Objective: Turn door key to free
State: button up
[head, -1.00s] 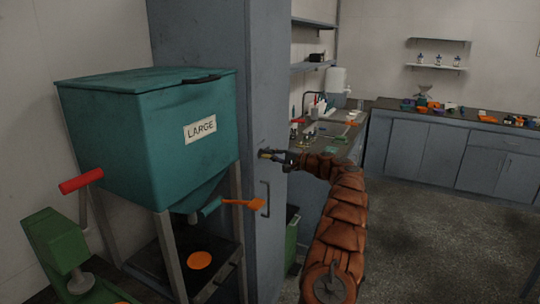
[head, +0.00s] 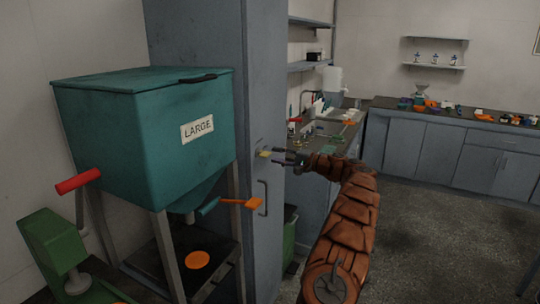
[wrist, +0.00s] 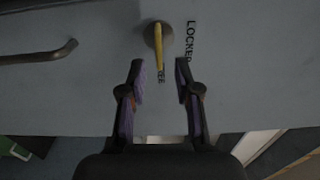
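The yellow door key (wrist: 159,46) sits in a round lock on the grey cabinet door in the wrist view. Its lower end lies by a partly covered word ending in "EE"; the word "LOCKED" stands to its right. The key also shows as a small yellow piece in the head view (head: 265,153). My gripper (wrist: 160,68) is open, its two fingers apart on either side below the key, with nothing held between them. In the head view my gripper (head: 284,157) is just right of the key, with a small gap.
A door handle (wrist: 40,54) is left of the lock; in the head view this handle (head: 263,198) is below the key. A teal hopper marked LARGE (head: 150,125) with an orange-ended lever (head: 240,203) stands left of the cabinet. A sink counter (head: 330,135) lies behind my arm.

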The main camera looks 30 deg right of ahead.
jog(key=v, duration=0.7)
jog(key=shift+s, duration=0.1)
